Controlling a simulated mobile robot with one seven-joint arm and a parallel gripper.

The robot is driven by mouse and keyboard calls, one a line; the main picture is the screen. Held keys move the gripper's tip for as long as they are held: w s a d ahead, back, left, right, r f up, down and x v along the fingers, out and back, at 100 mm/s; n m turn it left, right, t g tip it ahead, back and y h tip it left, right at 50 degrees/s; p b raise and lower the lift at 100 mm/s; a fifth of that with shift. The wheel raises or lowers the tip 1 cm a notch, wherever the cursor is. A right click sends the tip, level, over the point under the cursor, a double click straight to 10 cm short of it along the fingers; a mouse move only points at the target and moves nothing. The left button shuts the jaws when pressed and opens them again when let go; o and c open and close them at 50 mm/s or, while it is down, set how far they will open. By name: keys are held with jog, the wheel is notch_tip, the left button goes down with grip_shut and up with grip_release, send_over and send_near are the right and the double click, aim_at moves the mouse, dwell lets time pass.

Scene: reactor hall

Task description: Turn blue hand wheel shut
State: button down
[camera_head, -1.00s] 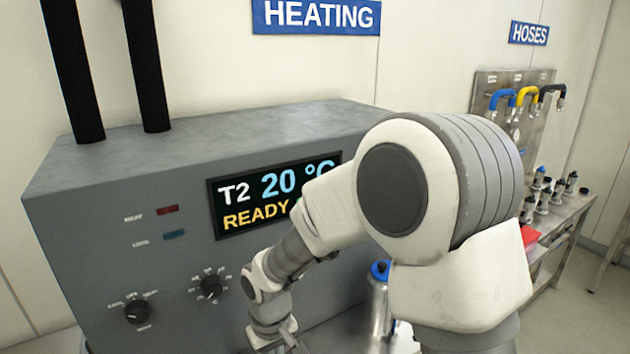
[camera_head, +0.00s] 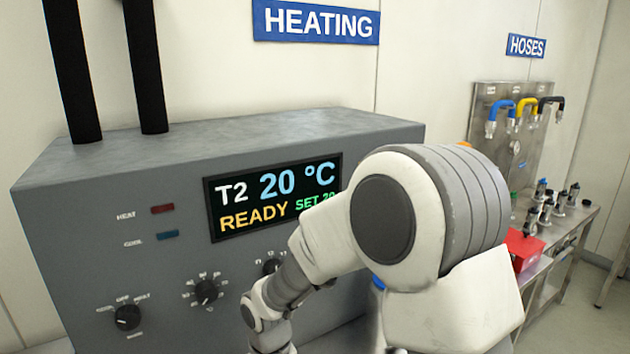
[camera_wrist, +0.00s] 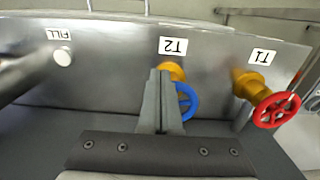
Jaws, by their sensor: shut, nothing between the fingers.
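The blue hand wheel (camera_wrist: 187,101) sits on a yellow valve body (camera_wrist: 174,72) below the upside-down T2 label (camera_wrist: 172,46) in the wrist view. My gripper (camera_wrist: 160,78) is shut and empty. Its fingers reach up the picture just left of the blue wheel and overlap its left edge and part of the yellow body. I cannot tell whether they touch the wheel. In the head view my arm's forward end runs out of the bottom of the picture, and neither gripper nor hand wheel shows.
A red hand wheel (camera_wrist: 277,109) on a second yellow valve stands right of the blue one, by the T1 label (camera_wrist: 264,57). A white FILL knob (camera_wrist: 63,57) is at left. The heating unit (camera_head: 110,240) reads T2 20 °C, READY. A red box (camera_head: 524,250) stands at right.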

jog(key=shift+w+a, duration=0.15)
jog(key=shift+a, duration=0.05)
jog(key=shift+a, duration=0.15)
dwell(0.4)
jog(key=shift+s+a+b, duration=0.55)
jog(key=shift+a, duration=0.15)
jog(key=shift+s+a+b, duration=0.5)
jog(key=shift+a, duration=0.45)
jog(key=shift+s, duration=0.1)
notch_tip(320, 180, up, 6)
jog(key=p, duration=0.3)
jog(key=shift+s+p, duration=0.35)
dwell(0.3)
